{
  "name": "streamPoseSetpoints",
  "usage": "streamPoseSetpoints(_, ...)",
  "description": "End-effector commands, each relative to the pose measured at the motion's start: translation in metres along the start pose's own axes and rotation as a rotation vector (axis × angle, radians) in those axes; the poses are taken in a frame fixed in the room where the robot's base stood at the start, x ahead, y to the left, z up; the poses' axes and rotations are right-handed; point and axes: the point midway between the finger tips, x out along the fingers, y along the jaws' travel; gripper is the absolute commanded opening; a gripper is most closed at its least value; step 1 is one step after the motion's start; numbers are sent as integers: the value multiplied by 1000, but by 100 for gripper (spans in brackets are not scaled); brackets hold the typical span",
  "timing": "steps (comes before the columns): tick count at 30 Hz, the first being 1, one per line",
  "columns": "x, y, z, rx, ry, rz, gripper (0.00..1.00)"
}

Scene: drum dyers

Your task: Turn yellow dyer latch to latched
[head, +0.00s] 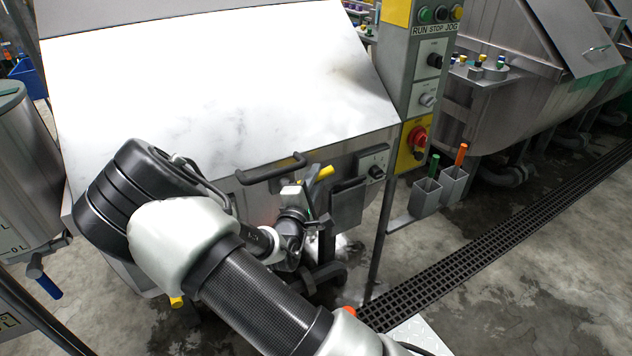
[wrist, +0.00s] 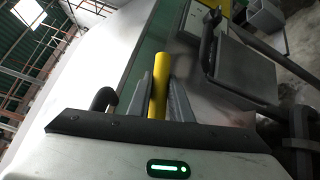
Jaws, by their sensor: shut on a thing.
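The yellow latch handle (head: 326,172) sticks out at the front of the large steel dyer (head: 215,85), below its closed lid and to the right of the black lid handle (head: 270,171). In the wrist view the latch is a yellow bar (wrist: 158,78) standing between the two grey fingers of my gripper (wrist: 160,98). My gripper is shut on this bar, and its free end shows beyond the fingertips. In the head view my gripper (head: 308,190) is at the latch, and my wrist hides the latch's base and pivot.
A control post with a red stop knob (head: 417,136) stands right of the dyer. Two grey holders (head: 426,197) with green and orange handles sit beyond it. A grey box (head: 348,203) hangs on the dyer's front. A floor grate (head: 500,235) runs along the right.

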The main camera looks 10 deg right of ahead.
Motion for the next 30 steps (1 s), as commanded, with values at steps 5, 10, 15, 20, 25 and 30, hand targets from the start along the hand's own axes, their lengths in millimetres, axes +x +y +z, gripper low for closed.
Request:
streamPoseSetpoints(5, -2, 6, -1, -90, -22, 88, 0)
streamPoseSetpoints(10, -4, 14, -1, -161, -43, 161, 0)
streamPoseSetpoints(15, -6, 20, 0, -213, -59, 212, 0)
streamPoseSetpoints(20, -7, 23, -1, -238, -65, 237, 0)
streamPoseSetpoints(25, -7, 24, 0, -248, -68, 245, 0)
streamPoseSetpoints(30, -7, 24, 0, -248, -68, 245, 0)
